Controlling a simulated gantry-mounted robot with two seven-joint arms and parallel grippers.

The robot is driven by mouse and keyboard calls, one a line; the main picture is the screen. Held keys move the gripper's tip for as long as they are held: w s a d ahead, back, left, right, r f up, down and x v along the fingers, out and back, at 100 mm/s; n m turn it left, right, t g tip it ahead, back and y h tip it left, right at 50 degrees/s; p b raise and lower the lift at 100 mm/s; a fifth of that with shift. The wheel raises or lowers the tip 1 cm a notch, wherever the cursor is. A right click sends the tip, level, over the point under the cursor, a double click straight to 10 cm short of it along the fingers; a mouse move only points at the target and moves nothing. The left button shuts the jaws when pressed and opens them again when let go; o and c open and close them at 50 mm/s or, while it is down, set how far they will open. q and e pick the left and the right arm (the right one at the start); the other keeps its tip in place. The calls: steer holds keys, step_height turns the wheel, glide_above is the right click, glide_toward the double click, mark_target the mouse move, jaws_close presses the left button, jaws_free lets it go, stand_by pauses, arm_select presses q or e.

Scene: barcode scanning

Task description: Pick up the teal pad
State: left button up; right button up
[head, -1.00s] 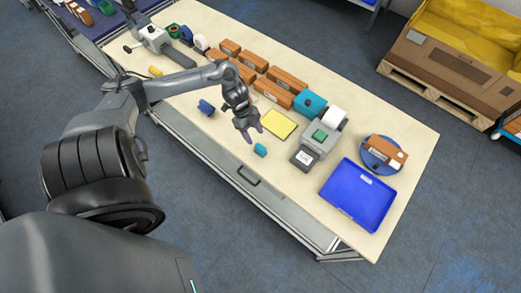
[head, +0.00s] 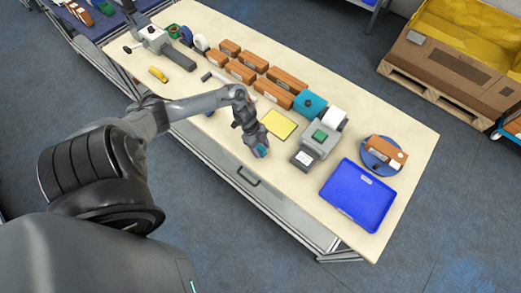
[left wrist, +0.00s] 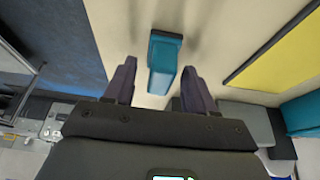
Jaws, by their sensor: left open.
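The teal pad (head: 263,151) is a small block on the pale tabletop near the front edge, partly hidden by my left gripper in the head view. In the left wrist view the teal pad (left wrist: 163,66) shows as a teal block with a darker end, between and just beyond the fingers. My left gripper (head: 257,148) is right at the pad, pointing down. Its two dark fingers (left wrist: 158,72) are apart, one on each side of the pad's near end. Contact cannot be told. My right gripper is not in view.
A yellow pad (head: 279,124) lies close behind the gripper. A grey label printer (head: 316,141) stands to the right, with a blue tray (head: 358,194) beyond it. Brown boxes (head: 272,92) and a teal box (head: 309,103) stand at the back.

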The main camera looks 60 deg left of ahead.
mark_target(260, 147)
arm_select(q)
jaws_close()
steer(key=shift+r, duration=0.1)
stand_by(0.3)
step_height(260, 147, up, 10)
steer(key=shift+f, duration=0.1)
stand_by(0.4)
steer(key=c, duration=0.7)
jaws_free()
steer(key=shift+c, duration=0.2)
jaws_close()
